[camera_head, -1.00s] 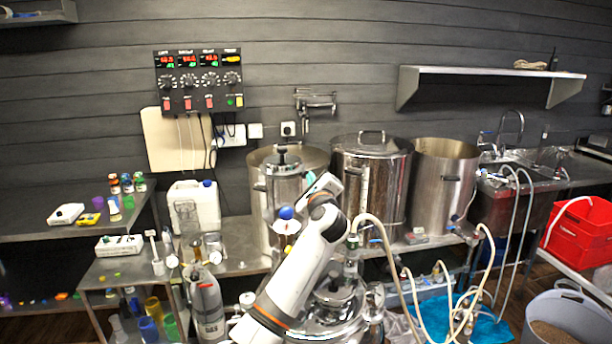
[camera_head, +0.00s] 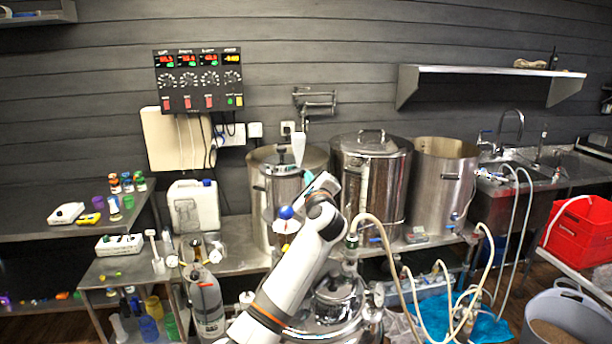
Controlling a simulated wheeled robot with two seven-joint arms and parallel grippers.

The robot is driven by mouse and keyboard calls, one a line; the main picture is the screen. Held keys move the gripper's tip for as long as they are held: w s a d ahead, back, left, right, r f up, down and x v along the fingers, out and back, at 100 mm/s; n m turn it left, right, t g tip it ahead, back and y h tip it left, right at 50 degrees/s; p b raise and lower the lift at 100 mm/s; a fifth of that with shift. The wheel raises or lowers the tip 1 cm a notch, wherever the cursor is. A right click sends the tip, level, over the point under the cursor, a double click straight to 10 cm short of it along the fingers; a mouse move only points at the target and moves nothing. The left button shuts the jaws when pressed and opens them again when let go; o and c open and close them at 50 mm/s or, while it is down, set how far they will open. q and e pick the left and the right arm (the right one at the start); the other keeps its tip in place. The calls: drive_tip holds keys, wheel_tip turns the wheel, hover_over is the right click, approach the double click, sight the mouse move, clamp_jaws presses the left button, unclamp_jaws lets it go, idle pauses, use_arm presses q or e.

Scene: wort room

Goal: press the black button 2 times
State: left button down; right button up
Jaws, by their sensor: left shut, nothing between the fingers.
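The black button (camera_head: 286,130) sits on a small white wall box above the steel kettles, just right of two other white wall boxes. My left arm rises from the bottom middle. My left gripper (camera_head: 298,137) is shut and empty, its pale fingers pointing up beside the lower right of the button and partly overlapping its box in the picture. I cannot tell whether the fingertips touch the button. My right gripper is not in view.
Steel kettles (camera_head: 372,185) stand on the bench behind my arm. A control panel (camera_head: 198,80) with dials and red switches hangs at upper left. A metal bracket (camera_head: 315,101) is on the wall just above the button. Hoses (camera_head: 388,250) lie to the right.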

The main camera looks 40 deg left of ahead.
use_arm(q)
drive_tip(key=shift+d, duration=0.75)
drive_tip(key=d+p, duration=0.1)
drive_tip(key=d, duration=0.4)
drive_tip(key=shift+w, duration=0.1)
idle(2.4)
